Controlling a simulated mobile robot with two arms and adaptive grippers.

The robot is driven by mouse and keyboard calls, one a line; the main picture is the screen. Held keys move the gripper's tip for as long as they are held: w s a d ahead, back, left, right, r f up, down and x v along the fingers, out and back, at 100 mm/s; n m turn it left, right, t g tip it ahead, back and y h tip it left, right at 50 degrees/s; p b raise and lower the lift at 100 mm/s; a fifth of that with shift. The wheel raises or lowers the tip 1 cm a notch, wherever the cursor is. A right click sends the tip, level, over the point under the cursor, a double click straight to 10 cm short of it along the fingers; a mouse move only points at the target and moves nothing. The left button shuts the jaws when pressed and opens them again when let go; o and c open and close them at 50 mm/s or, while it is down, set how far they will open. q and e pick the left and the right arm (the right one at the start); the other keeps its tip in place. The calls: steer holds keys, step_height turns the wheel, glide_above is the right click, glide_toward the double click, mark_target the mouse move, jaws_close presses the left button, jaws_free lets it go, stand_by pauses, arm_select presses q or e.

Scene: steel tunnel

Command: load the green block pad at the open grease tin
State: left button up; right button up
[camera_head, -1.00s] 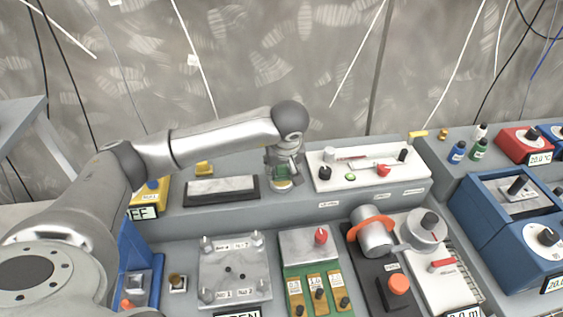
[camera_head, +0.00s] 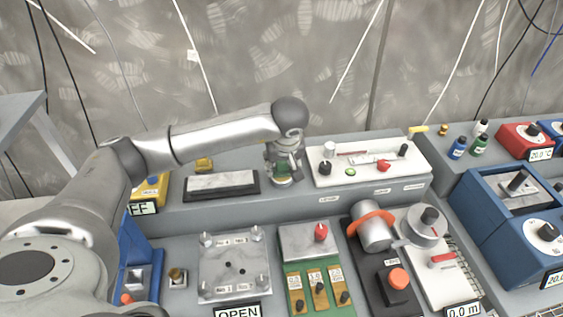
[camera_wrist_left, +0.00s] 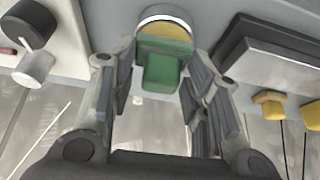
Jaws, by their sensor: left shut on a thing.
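The green block (camera_wrist_left: 165,66) with its pad is between the fingers of my left gripper (camera_wrist_left: 163,75), which is shut on it. In the head view the left gripper (camera_head: 284,163) points down over the round grease tin (camera_head: 283,182) on the rear ledge, and only a little green shows between the fingers. In the left wrist view the open tin (camera_wrist_left: 166,14) has a pale rim and yellow grease, and the block's far end overlaps the grease. I cannot tell whether the pad touches it. My right gripper is not in view.
A dark-framed grey slab (camera_head: 222,184) lies left of the tin, and a white panel with knobs (camera_head: 365,166) stands close on its right. In front are a bolted metal plate (camera_head: 234,265) and a green board with brass tabs (camera_head: 318,281). A blue machine (camera_head: 512,225) stands at right.

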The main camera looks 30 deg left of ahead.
arm_select(q)
steer(key=shift+f+b, duration=0.3)
steer(key=shift+f, duration=0.1)
stand_by(1.9)
steer(key=shift+r+p, duration=1.55)
steer(key=shift+r, duration=2)
